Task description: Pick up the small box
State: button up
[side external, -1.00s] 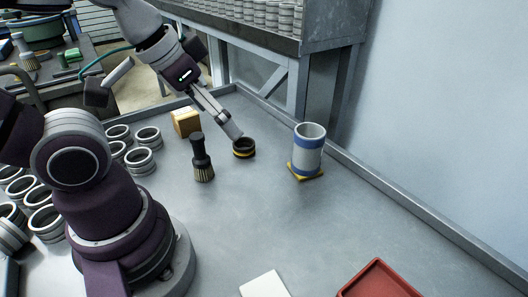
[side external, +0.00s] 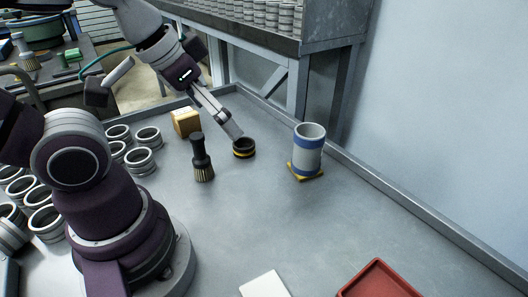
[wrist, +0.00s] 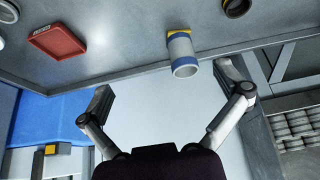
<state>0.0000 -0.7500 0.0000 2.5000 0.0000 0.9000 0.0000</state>
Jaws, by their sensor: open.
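A small tan box (side external: 186,122) sits on the grey table near its back edge, in the side external view. My gripper (side external: 236,133) is to the right of the box and apart from it, just above a small dark ring with a yellow band (side external: 244,148). In the wrist view my gripper (wrist: 166,88) has its two fingers spread wide with nothing between them. The box does not show in the wrist view.
A dark-handled brush (side external: 202,160) stands in front of the box. A grey cup with blue bands (side external: 308,152) stands on a yellow base to the right. Several metal rings (side external: 139,157) lie at left. A red tray (side external: 382,280) and white block (side external: 264,285) are in front.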

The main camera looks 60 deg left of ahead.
jog(key=w+a+n+g+y, duration=0.1)
jog(key=w+a+n, duration=0.6)
jog(key=a, duration=0.2)
jog(key=n+g+y, duration=0.3)
jog(key=n+g, duration=0.2)
jog(key=n, duration=0.6)
send_near(185, 113)
jog(key=d+f, duration=0.1)
jog(key=shift+y, duration=0.3)
jog(key=x, duration=1)
jog(key=shift+a, duration=0.4)
jog(key=shift+c, duration=0.4)
jog(key=c, duration=1.2)
